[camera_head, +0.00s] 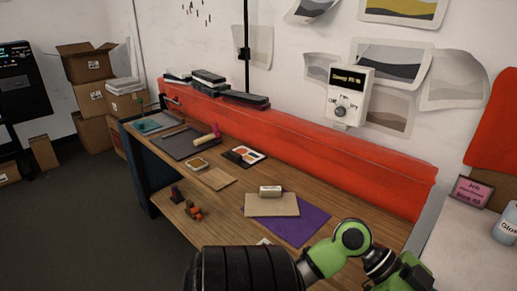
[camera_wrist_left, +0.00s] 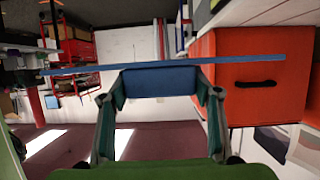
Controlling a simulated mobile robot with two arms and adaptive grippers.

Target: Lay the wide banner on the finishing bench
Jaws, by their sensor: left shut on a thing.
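In the left wrist view my left gripper (camera_wrist_left: 163,90) is shut on a blue sheet. I take this sheet (camera_wrist_left: 250,60) to be the wide banner; it shows nearly edge-on as a long thin strip reaching past both fingers. Its full face is hidden. In the head view a long wooden-topped bench (camera_head: 223,203) runs along the wall; no label shows that it is the finishing bench. Neither the banner nor a gripper shows clearly in the head view. My right gripper is in neither view.
On the bench, a purple sheet (camera_head: 309,226) lies partly under a tan board (camera_head: 262,205). A dark mat (camera_head: 183,146) lies further back. A red padded ledge (camera_head: 330,159) lines the wall side. A pale counter (camera_head: 455,245) stands right. Cardboard boxes (camera_head: 85,66) stand back left.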

